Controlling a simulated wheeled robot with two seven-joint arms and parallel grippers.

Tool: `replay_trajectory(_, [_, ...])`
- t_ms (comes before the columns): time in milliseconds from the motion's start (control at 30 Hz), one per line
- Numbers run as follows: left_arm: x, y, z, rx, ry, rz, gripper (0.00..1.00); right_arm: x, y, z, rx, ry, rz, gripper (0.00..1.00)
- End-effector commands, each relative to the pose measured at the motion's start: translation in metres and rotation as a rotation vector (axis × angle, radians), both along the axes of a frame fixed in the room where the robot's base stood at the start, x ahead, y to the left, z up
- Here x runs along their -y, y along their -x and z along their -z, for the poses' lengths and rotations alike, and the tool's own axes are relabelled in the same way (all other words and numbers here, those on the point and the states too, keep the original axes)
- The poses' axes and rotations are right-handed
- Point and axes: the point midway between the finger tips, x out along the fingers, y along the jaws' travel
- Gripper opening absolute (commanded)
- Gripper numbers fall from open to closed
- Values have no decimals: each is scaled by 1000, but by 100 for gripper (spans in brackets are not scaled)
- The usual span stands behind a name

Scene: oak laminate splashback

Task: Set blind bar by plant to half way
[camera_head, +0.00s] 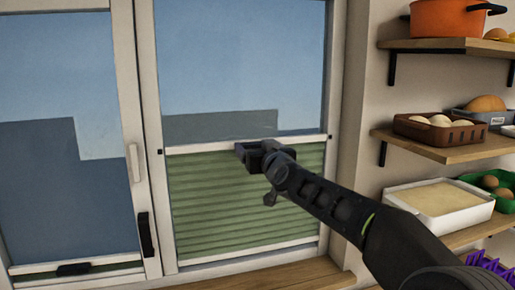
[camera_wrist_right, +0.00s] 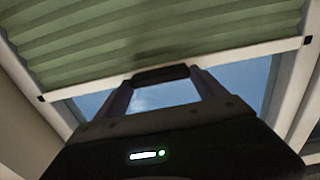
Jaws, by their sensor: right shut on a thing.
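The green pleated blind (camera_head: 235,205) covers the lower part of the right-hand window, below its white bar (camera_head: 205,147). The bar runs level across the pane, with clear glass above it; the window's top is out of frame. My right gripper (camera_head: 252,153) is at the middle of this bar, shut on its dark handle (camera_wrist_right: 161,75), which sits between the fingers in the right wrist view. The left-hand window has another bar (camera_head: 110,263) with a dark handle (camera_head: 73,268), low near its sill. No plant is in view. My left gripper is not in view.
Wooden shelves (camera_head: 440,148) on the right wall hold an orange pot (camera_head: 448,18), a brown basket (camera_head: 432,130) and a white tray (camera_head: 438,197). A wooden sill (camera_head: 270,277) runs below the window. A black window handle (camera_head: 146,234) is on the frame between the panes.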

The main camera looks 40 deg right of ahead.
Motion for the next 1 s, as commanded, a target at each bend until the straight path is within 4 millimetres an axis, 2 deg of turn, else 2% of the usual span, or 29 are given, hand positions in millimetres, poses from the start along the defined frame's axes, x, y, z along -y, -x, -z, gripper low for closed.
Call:
replay_trajectory(33, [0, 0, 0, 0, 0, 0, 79, 0, 0, -2, 5, 1, 1, 9])
replay_trajectory(67, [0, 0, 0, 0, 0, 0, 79, 0, 0, -2, 5, 1, 1, 82])
replay_trajectory(100, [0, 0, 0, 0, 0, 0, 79, 0, 0, -2, 4, 0, 1, 86])
replay_trajectory(300, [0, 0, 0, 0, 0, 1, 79, 0, 0, -1, 2, 1, 1, 100])
replay_trajectory(633, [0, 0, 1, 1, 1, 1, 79, -1, 6, 0, 1, -1, 1, 100])
replay_trajectory(767, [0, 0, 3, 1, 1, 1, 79, -6, 20, 0, 2, 0, 2, 100])
replay_trajectory(1000, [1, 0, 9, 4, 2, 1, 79, -19, 58, 0, 4, 1, 3, 100])
